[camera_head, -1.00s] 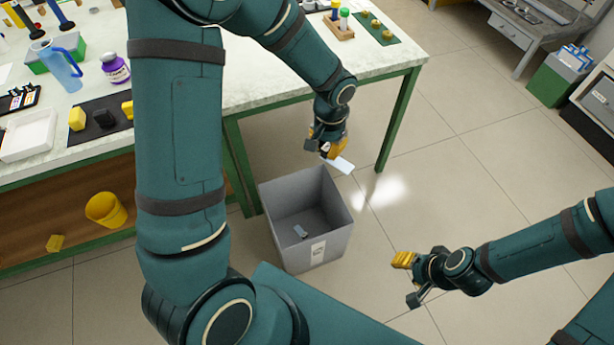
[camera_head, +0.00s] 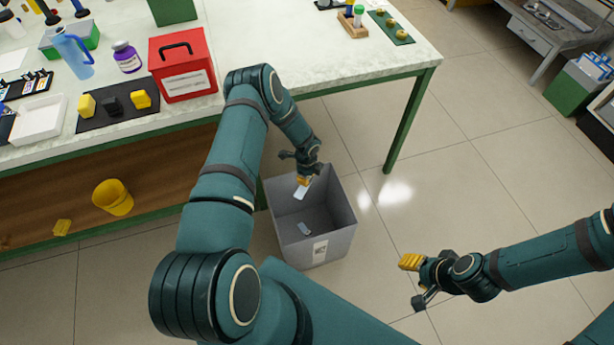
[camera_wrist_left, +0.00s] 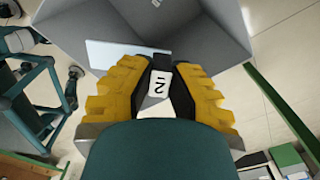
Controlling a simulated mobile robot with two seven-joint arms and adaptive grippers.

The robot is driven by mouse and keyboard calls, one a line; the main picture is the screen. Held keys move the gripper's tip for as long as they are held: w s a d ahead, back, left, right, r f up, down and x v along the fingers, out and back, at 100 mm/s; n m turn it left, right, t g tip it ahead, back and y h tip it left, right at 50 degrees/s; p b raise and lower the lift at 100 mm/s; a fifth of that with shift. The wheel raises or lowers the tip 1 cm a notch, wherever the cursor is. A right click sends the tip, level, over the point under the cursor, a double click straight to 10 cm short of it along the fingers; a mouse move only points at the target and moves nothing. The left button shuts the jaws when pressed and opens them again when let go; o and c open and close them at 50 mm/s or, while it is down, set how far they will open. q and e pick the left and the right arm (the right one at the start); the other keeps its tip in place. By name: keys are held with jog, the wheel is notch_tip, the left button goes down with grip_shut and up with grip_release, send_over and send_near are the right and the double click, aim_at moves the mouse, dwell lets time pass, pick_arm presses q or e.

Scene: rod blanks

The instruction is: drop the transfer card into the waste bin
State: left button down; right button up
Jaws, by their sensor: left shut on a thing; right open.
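The transfer card (camera_head: 301,193) is a small pale, flat piece at the tip of my left gripper (camera_head: 303,181), over the open top of the waste bin. My left gripper is shut on it. In the left wrist view the card (camera_wrist_left: 122,54) lies across the yellow fingers (camera_wrist_left: 160,72), with the bin (camera_wrist_left: 212,32) behind it. The waste bin (camera_head: 325,247) is a grey open box on the floor, with a label on its front. My right gripper (camera_head: 413,282) is open and empty, to the right of the bin.
A small grey piece (camera_head: 304,229) lies inside the bin. The worktable (camera_head: 330,65) stands behind the bin, with a red box (camera_head: 183,70) near its edge. A yellow cup (camera_head: 112,197) is on the lower shelf.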

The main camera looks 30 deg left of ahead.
pick_arm(q)
notch_tip(320, 180, down, 6)
jog(key=b, duration=0.3)
jog(key=shift+r, duration=0.15)
jog(key=c, duration=0.9)
grip_release()
jog(key=shift+c, duration=0.2)
jog(key=shift+r, duration=0.1)
notch_tip(320, 180, up, 12)
jog(key=shift+f, duration=0.1)
jog(key=shift+d, duration=0.1)
